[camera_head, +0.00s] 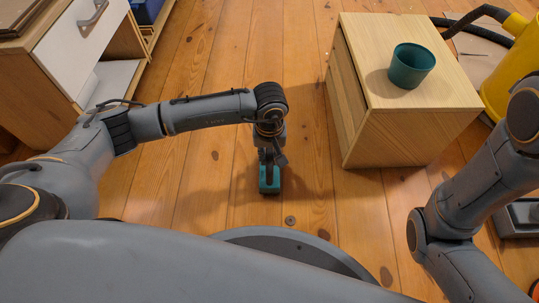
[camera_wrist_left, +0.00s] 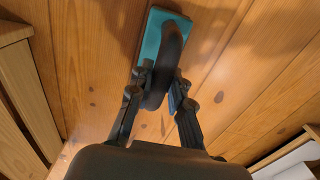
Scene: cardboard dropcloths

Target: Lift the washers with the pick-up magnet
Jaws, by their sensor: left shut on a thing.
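The pick-up magnet (camera_head: 270,182) is a teal block with a dark arched handle. It is upright at or just above the floor in the middle of the head view; I cannot tell if it touches. My left gripper (camera_head: 268,156) points down and is shut on its handle. In the left wrist view, the magnet (camera_wrist_left: 152,38) shows beyond the fingers of the left gripper (camera_wrist_left: 158,84), which close around the handle. A small dark round spot (camera_head: 290,221) on the floor may be a washer or a wood knot. My right gripper is out of view.
A wooden cabinet (camera_head: 405,128) stands right of the magnet, with a teal cup (camera_head: 411,66) on top. A yellow vacuum (camera_head: 512,70) with a black hose is behind it. A white-fronted drawer unit (camera_head: 85,45) stands at upper left. The plank floor (camera_head: 240,50) between is clear.

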